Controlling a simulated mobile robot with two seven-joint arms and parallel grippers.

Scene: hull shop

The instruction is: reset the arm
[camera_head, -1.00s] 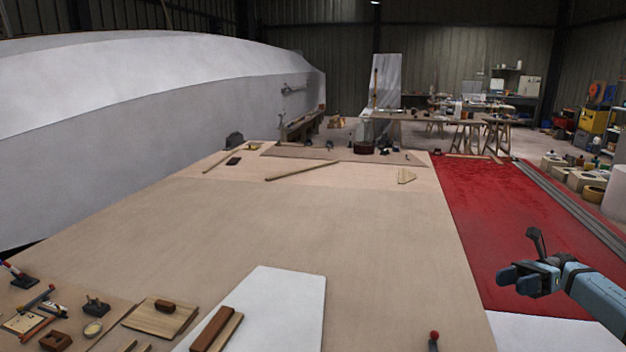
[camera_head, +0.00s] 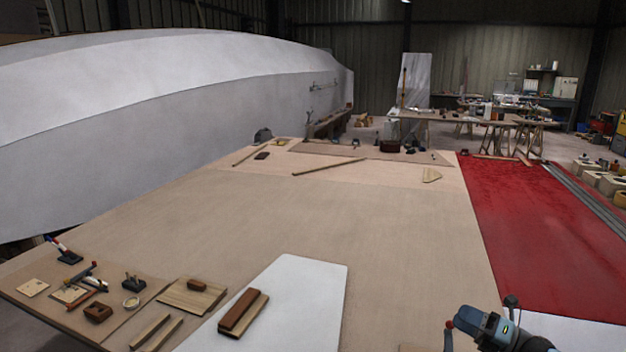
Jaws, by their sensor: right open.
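My right gripper (camera_head: 492,320) is at the bottom right, on the blue end of my right arm. It is open, with nothing visible in it, and its fingers are seen from a steep angle. It appears over the right part of the workbench (camera_head: 330,215), near the red floor area. My left arm and left gripper are out of view.
A white board (camera_head: 300,305) lies at the bench front, with a brown-handled sanding block (camera_head: 240,312) on its left side. Several small tools and wooden pieces lie at the front left. A large white hull (camera_head: 170,110) stands behind. The bench middle is clear.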

